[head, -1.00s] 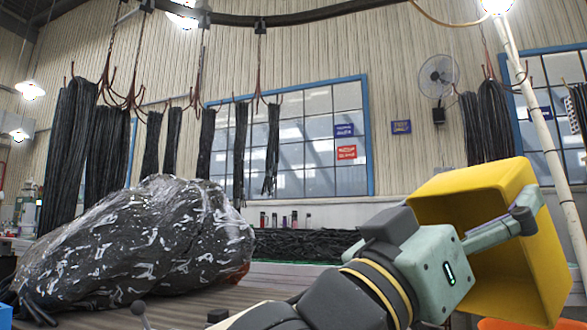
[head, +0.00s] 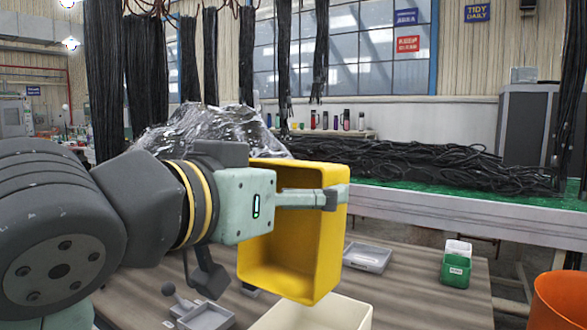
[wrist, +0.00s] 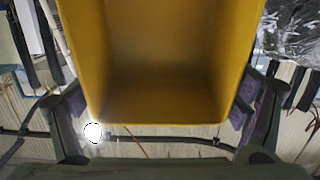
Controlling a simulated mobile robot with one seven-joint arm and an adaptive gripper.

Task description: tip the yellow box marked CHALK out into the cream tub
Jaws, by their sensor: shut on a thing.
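My gripper (head: 330,197) is shut on the yellow box (head: 262,262), with a finger along its side in the head view. The box is held in the air, turned on its side with its open mouth toward the head camera. The inside that shows looks bare. The CHALK marking is not in sight. In the wrist view the box (wrist: 160,85) fills the space between both fingers. The cream tub (head: 350,312) stands on the table at the bottom edge of the head view, below and slightly right of the box, and is cut off by the frame.
A grey tray (head: 367,257) and a green container (head: 456,270) with a white one behind stand on the table (head: 420,300). Another grey tray (head: 207,316) lies at the lower left. An orange bin (head: 560,300) is at the right. A plastic-wrapped bundle (head: 205,122) lies behind my arm.

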